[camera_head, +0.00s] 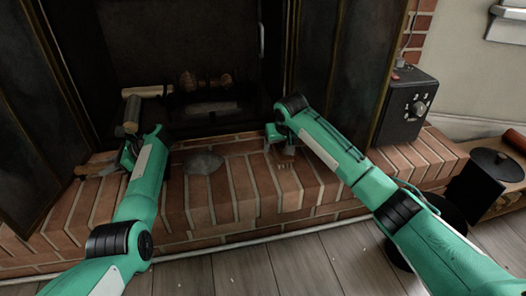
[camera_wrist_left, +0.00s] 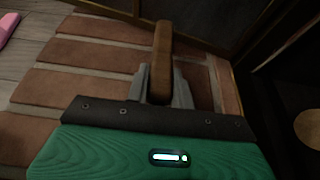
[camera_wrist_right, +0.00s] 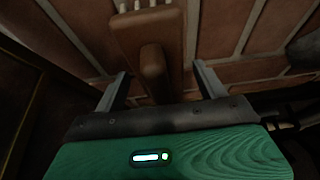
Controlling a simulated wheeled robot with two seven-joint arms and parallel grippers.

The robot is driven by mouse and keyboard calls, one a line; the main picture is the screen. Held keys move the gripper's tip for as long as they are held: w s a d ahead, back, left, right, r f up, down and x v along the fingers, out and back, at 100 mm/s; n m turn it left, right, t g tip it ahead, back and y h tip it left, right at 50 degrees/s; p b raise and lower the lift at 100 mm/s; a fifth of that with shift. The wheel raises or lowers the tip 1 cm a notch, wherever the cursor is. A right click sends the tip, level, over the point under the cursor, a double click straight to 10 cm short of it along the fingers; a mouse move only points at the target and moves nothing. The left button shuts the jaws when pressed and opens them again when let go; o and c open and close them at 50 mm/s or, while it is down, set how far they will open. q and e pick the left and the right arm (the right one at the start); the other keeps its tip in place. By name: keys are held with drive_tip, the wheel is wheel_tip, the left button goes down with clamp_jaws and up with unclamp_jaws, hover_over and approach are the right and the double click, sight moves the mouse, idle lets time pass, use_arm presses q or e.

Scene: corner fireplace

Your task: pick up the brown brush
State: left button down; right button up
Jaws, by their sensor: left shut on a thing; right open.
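A brown brush (camera_head: 284,158) with pale bristle tufts lies on the brick hearth, near its middle. In the right wrist view the brush (camera_wrist_right: 150,58) has its handle pointing toward my right gripper (camera_wrist_right: 160,88). That gripper is open, with one finger on each side of the handle; I cannot tell whether either touches it. In the head view it hides part of the brush from above. My left gripper (camera_wrist_left: 162,88) is shut on a brown wooden handle (camera_wrist_left: 162,45) at the hearth's left side; the handle also shows in the head view (camera_head: 88,169). The rest of the held thing is mostly hidden.
A grey flat stone-like piece (camera_head: 203,162) lies on the hearth (camera_head: 230,195) between the grippers. A pale log (camera_head: 148,91) is behind my left gripper. A black box with a dial (camera_head: 408,105) stands at the right, near a black canister (camera_head: 480,178). Dark screens flank the firebox.

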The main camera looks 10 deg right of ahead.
drive_tip(key=shift+c, duration=0.2)
drive_tip(key=c, duration=1.1)
drive_tip(key=shift+r, duration=0.1)
wheel_tip(320, 180, up, 10)
drive_tip(key=shift+f, duration=0.1)
